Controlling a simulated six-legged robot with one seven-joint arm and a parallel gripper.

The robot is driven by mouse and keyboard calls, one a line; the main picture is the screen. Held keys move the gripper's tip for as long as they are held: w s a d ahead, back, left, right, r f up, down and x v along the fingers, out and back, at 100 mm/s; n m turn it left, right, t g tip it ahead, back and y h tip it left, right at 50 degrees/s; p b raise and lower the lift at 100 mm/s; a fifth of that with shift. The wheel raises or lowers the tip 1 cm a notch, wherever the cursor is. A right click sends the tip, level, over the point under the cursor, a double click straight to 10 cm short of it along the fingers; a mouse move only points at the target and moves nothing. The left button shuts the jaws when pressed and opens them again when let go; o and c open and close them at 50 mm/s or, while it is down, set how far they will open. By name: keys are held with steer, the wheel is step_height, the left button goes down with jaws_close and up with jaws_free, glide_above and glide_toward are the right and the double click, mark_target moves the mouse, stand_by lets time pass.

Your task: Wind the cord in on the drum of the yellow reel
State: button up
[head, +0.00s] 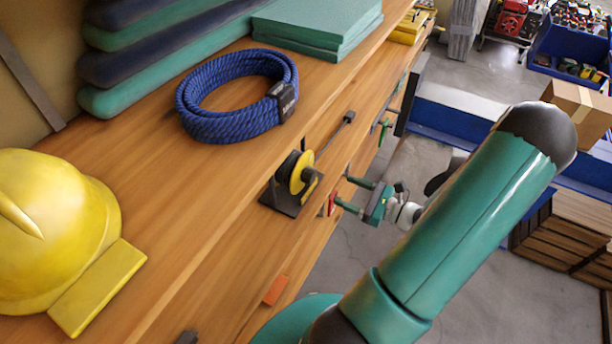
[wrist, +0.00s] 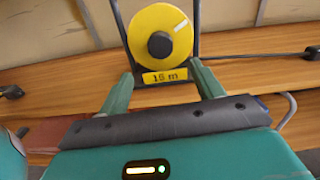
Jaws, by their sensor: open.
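The yellow reel (head: 301,172) stands in a dark bracket at the front edge of the wooden bench. In the wrist view the yellow reel (wrist: 160,40) faces me, with a dark hub knob in its middle and a white mark at its upper right. A yellow label below reads "15 m". A thin cord (head: 332,136) runs from the reel to a dark end piece farther along the bench. My gripper (head: 343,190) is open and empty, in front of the reel. In the wrist view its fingers (wrist: 164,82) point at the reel's lower part, apart from the knob.
A coiled blue rope (head: 200,125), green pads (head: 318,28) and a yellow hard hat (head: 50,230) lie on the bench. An orange block (head: 275,290) is at the front edge. The floor (head: 340,270) beside the bench is clear near my arm.

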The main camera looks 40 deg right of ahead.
mark_target(314, 177)
steer(key=x, duration=1.1)
steer(key=shift+w, duration=0.25)
steer(key=c, duration=1)
